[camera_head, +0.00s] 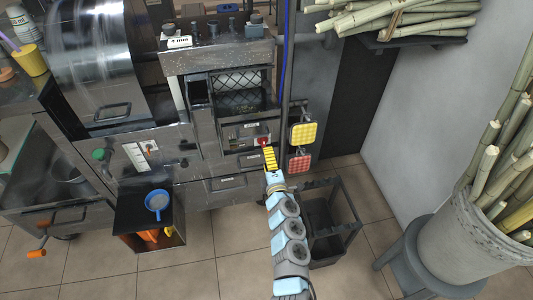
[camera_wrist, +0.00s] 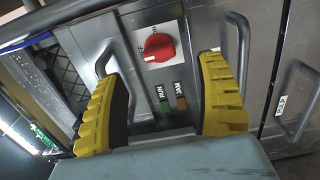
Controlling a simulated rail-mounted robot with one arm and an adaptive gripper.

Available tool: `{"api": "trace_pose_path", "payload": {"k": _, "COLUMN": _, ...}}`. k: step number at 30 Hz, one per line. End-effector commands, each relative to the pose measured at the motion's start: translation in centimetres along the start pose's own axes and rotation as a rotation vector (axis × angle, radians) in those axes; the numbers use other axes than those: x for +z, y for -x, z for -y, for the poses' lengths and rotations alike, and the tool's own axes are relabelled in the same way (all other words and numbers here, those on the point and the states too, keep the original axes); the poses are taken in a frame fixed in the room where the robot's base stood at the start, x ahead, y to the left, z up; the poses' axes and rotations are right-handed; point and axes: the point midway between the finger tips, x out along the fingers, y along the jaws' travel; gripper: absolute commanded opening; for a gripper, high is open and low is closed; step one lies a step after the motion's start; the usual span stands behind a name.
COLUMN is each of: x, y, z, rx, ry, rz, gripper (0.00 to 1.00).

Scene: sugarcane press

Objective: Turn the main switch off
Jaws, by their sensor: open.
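The main switch (camera_wrist: 158,47) is a red rotary knob on a pale plate with lettering, partly legible as "ON" at its upper right and "OFF" at its left. In the wrist view it sits ahead of my gripper (camera_wrist: 165,85), between and beyond the two yellow ribbed fingers. The fingers are open wide and apart from the knob, with nothing between them. In the head view the red knob (camera_head: 264,142) shows just above the yellow fingertips of my gripper (camera_head: 269,153), which partly cover the panel.
Below the knob are a green indicator (camera_wrist: 163,104) and an orange indicator (camera_wrist: 181,102). Metal handles (camera_wrist: 297,100) stick out nearby. A yellow square pad (camera_head: 303,133) and a red one (camera_head: 300,163) stand right of my gripper. A dark crate (camera_head: 345,234) is on the floor.

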Motion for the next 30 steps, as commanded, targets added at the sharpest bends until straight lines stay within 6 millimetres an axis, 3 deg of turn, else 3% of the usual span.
{"api": "trace_pose_path", "payload": {"k": 18, "x": 0.0, "y": 5.3, "z": 0.1, "rx": -0.001, "ry": 0.003, "rz": -0.002, "gripper": 0.72}}
{"api": "trace_pose_path", "payload": {"k": 30, "x": -0.1, "y": 5.9, "z": 0.0, "rx": 0.0, "ry": 0.001, "rz": -0.002, "gripper": 0.72}}
